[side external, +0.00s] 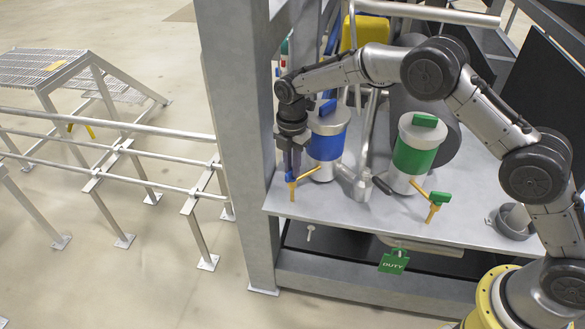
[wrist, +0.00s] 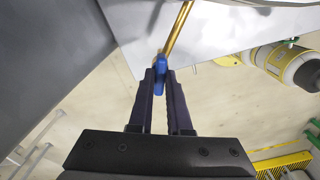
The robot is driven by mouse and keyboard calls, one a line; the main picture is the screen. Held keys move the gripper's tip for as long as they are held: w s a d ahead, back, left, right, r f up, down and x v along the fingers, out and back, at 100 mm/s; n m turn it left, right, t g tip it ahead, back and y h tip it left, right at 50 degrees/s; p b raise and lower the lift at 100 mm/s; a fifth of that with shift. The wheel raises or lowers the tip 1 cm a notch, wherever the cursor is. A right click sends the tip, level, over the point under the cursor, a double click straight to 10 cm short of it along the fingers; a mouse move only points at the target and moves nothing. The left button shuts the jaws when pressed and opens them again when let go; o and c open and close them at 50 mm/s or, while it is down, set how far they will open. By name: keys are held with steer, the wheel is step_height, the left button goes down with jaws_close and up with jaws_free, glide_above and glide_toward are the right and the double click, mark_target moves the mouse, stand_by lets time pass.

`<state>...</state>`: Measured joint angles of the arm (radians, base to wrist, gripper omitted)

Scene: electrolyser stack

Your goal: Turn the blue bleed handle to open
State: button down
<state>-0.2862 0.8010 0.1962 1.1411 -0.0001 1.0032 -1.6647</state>
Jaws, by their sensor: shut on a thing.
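The blue bleed handle (wrist: 159,88) sits between the fingertips of my gripper (wrist: 160,80) in the wrist view. My gripper is shut on it. The brass bleed pipe (wrist: 179,28) runs from the handle up over the grey shelf. In the side view my gripper (side external: 291,170) points down at the brass spout (side external: 292,190), beside the canister with the blue band (side external: 325,145). The blue handle is mostly hidden there by the fingers. I cannot tell its exact turn angle.
A grey upright post (side external: 236,140) stands close to the left of my gripper. To the right are a green-banded canister (side external: 413,150) and its green handle (side external: 440,198). A green DUTY tag (side external: 393,262) hangs below the shelf edge (side external: 340,222). Floor lies open in front.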

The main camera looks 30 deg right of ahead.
steer(key=shift+n, duration=0.3)
steer(key=n, duration=0.4)
steer(key=c, duration=0.7)
jaws_free()
steer(key=shift+r, duration=3.5)
